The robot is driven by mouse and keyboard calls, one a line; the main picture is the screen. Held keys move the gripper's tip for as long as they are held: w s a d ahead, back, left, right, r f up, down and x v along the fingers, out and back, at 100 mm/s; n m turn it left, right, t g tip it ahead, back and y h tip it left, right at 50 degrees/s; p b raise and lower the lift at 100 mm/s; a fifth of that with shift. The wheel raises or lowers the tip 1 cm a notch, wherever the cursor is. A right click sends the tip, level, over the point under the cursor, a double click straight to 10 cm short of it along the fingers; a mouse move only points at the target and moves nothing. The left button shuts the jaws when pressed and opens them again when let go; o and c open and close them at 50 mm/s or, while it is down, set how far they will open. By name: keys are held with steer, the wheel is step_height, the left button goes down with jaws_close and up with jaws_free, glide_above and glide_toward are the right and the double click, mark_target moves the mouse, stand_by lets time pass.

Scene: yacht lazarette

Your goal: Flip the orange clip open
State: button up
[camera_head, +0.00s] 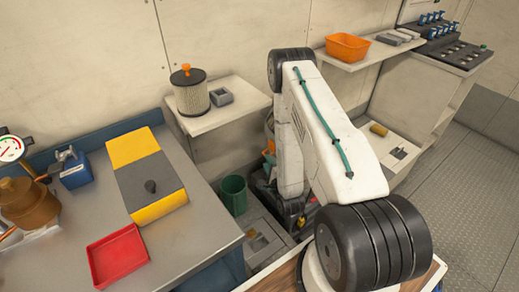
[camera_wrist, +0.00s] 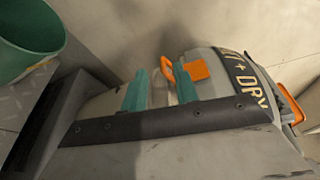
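In the wrist view, my gripper (camera_wrist: 161,88) has two teal fingers standing apart, with no object clearly held between them. An orange clip loop (camera_wrist: 168,70) shows just beyond the fingertips, close to the right finger. I cannot tell if they touch. An orange square plate (camera_wrist: 198,70) sits right of the loop on a grey vacuum-like body (camera_wrist: 222,65) with "+ DRY" lettering. A second orange clip (camera_wrist: 290,103) is at its right edge. In the head view, my arm hides most of this body and my gripper.
A green bucket (camera_head: 233,194) stands left of my arm and also shows in the wrist view (camera_wrist: 25,35). A workbench (camera_head: 192,235) with a red tray (camera_head: 118,258) is at left. A shelf with a filter (camera_head: 190,92) is behind. Open floor (camera_head: 455,195) lies at right.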

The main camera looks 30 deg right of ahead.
mark_target(263, 154)
steer(key=x, duration=0.7)
steer(key=shift+w+d+r, duration=0.1)
steer(key=shift+w+d, duration=0.2)
steer(key=shift+w, duration=0.05)
steer(key=shift+c, duration=0.3)
steer(key=shift+s, duration=0.1)
jaws_close()
